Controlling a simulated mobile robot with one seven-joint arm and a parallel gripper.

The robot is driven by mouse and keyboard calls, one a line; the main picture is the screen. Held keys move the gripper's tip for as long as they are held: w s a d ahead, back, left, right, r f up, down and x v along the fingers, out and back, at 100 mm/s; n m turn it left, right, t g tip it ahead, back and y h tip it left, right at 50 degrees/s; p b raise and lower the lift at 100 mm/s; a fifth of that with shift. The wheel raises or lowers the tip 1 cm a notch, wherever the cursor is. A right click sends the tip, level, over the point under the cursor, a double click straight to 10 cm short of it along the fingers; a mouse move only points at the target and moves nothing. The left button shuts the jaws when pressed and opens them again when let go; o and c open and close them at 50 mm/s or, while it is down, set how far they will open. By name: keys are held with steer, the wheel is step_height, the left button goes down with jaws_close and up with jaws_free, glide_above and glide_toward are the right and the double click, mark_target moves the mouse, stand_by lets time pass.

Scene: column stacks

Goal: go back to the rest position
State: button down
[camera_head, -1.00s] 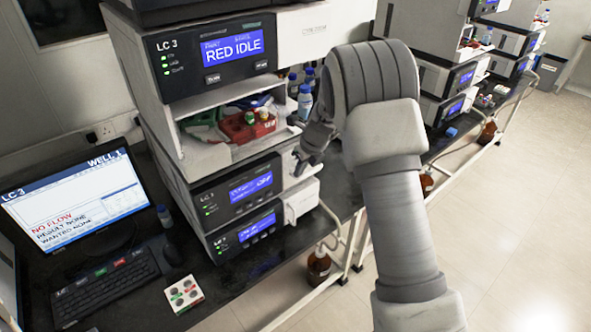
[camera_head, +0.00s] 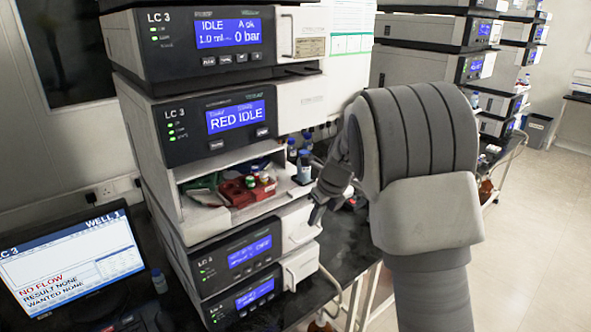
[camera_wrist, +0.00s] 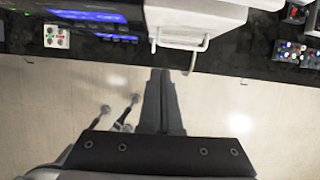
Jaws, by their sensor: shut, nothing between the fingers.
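My gripper (camera_head: 318,212) is in front of the right side of the LC 3 stack (camera_head: 215,125) in the head view, near the lower modules' pale side covers. In the wrist view my gripper (camera_wrist: 164,72) points at the bench edge with its fingers together and nothing between them. A pale module with a wire handle (camera_wrist: 190,45) lies just beyond the fingertips; I cannot tell whether they touch. My forearm hides part of the bench behind it in the head view.
An open bay (camera_head: 225,215) holds a red rack (camera_head: 243,190) with vials. A blue-capped bottle (camera_head: 304,168) stands beside it. A monitor (camera_head: 75,262) reads NO FLOW. More stacks (camera_head: 435,65) stand behind. The floor at right (camera_head: 545,230) is clear.

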steer(key=s+d+r+n, duration=0.2)
steer(key=s+r+n, duration=1.05)
steer(key=s, duration=0.25)
steer(key=s+d+n+t+h, duration=0.2)
steer(key=s+d+n, duration=0.1)
steer(key=s+n, duration=1.3)
steer(key=shift+s+d+h, duration=0.3)
steer(key=shift+s+d, duration=0.1)
steer(key=shift+s, duration=1.4)
